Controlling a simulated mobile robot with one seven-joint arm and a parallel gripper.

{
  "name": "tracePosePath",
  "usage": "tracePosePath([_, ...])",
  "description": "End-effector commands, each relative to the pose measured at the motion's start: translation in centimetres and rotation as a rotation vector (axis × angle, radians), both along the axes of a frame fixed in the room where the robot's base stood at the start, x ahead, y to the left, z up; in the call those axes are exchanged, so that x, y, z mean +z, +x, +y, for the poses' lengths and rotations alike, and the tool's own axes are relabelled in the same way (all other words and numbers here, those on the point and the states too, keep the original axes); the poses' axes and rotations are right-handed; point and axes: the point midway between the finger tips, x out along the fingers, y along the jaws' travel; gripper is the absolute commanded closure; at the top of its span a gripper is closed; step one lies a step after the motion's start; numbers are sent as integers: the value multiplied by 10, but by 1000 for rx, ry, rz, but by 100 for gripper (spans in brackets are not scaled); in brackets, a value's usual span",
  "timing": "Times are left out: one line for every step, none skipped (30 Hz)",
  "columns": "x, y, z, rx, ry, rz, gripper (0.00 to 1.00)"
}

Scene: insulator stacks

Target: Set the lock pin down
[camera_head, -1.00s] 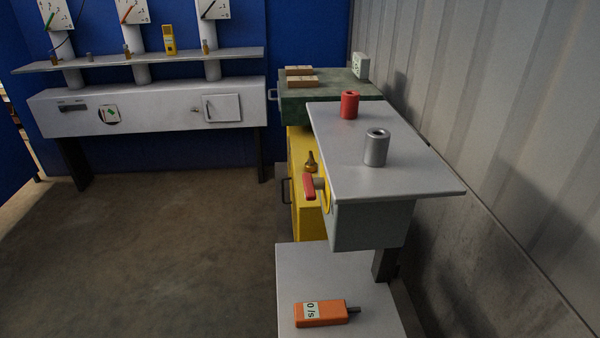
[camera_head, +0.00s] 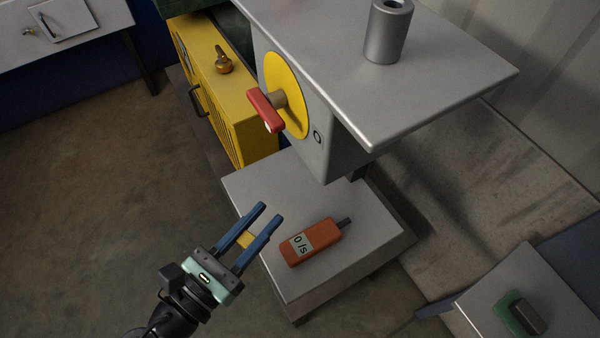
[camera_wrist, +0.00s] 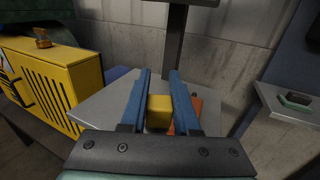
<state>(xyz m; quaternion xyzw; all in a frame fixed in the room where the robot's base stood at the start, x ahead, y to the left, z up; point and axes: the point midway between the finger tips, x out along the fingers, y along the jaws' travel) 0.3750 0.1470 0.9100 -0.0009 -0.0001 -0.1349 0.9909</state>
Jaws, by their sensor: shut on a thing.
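My gripper (camera_head: 271,212) is shut on a small yellow block, which I take to be the lock pin (camera_head: 246,240). The pin sits between the blue fingers, well back from their tips. The wrist view shows its yellow face (camera_wrist: 159,111) between the fingers; any further part of it is hidden. In the head view the gripper is over the left edge of the low grey shelf (camera_head: 350,235). Its height above the shelf is hard to tell. A red handle (camera_head: 265,110) on a yellow disc (camera_head: 290,92) is on the grey box above.
An orange meter (camera_head: 313,242) lies on the low shelf, right of the gripper. A yellow cabinet (camera_head: 215,100) with a brass fitting (camera_head: 223,64) stands behind. A grey top (camera_head: 430,75) with a metal cylinder (camera_head: 388,35) overhangs the shelf. A green-based block (camera_head: 523,315) is at lower right.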

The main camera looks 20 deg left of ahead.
Motion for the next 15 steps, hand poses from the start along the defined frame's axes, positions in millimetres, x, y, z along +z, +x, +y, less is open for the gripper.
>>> tracePosePath([1, 14, -4, -5, 1, -3, 100])
tracePosePath([1, 22, -7, -5, 1, -3, 100])
tracePosePath([1, 32, -10, -4, 2, -4, 100])
tracePosePath([1, 41, -11, -4, 2, -4, 100])
tracePosePath([1, 49, -14, -4, 1, -3, 100])
tracePosePath([1, 59, -17, -4, 2, -3, 100])
tracePosePath([1, 67, -19, -5, 1, -3, 100])
tracePosePath([1, 75, -21, -3, 1, -3, 100])
tracePosePath([1, 84, -23, -3, 2, -3, 100])
tracePosePath([1, 91, -25, -4, 2, -4, 100])
tracePosePath([1, 98, -27, -2, 2, -3, 100])
tracePosePath([1, 105, -30, -3, 3, -2, 100])
tracePosePath([1, 110, -31, -2, 2, -2, 100])
tracePosePath([1, 115, -32, -2, 0, -2, 100])
tracePosePath([0, 119, -33, -1, 0, -1, 100])
